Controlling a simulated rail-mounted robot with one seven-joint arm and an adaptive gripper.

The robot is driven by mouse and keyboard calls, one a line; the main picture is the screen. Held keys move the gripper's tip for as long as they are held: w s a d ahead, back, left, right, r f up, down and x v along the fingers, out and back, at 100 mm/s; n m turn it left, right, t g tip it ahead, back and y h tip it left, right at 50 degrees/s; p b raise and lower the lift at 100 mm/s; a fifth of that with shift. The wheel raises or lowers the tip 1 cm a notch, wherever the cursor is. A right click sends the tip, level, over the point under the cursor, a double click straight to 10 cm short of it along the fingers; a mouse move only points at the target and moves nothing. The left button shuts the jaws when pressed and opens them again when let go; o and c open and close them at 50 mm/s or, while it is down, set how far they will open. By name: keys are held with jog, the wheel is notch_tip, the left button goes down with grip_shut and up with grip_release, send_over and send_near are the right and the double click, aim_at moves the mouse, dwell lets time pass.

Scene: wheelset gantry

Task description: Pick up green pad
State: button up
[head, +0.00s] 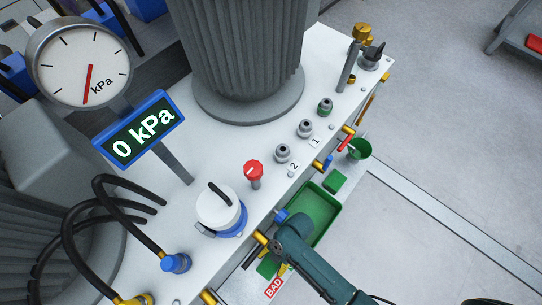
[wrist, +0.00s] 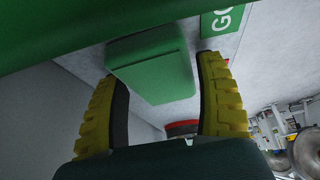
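In the wrist view a green pad (wrist: 152,65), a rounded block, lies ahead of my gripper (wrist: 163,75). The two yellow ribbed fingers are spread apart, one on each side of the pad. I cannot tell whether either finger touches it.
A large green surface (wrist: 60,25) fills the top left of the wrist view, close to the fingers. A green GO-lettered label (wrist: 222,20) is beside the pad. The white bench (head: 225,150) with fittings, a red knob (head: 254,172) and a green cup (head: 360,148) stand nearby.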

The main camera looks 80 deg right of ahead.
aim_at(275, 265)
jog(key=c, duration=0.5)
jog(key=shift+s+a+r+p, duration=0.1)
jog(key=shift+s+r+p, duration=0.15)
jog(key=shift+r+p, duration=0.35)
jog(key=r+p, duration=0.1)
jog(key=r, duration=0.1)
jog(key=r+p, duration=0.1)
jog(key=r, duration=0.1)
jog(key=r+p, duration=0.1)
jog(key=r, duration=0.1)
jog(key=shift+s+a+r+p, duration=0.1)
jog(key=shift+s+a+p, duration=0.1)
jog(key=shift+s+p, duration=0.15)
jog(key=s+a+p, duration=0.1)
jog(key=s+a, duration=0.2)
jog(key=s, duration=0.2)
jog(key=s+a+p, duration=0.1)
jog(key=s+a, duration=0.2)
jog(key=s, duration=0.3)
jog(key=s+a+p, duration=0.1)
jog(key=s+a, duration=0.2)
jog(key=s, duration=0.2)
jog(key=shift+s+f+p, duration=0.2)
jog(key=shift+s+p, duration=0.05)
jog(key=shift+p, duration=0.1)
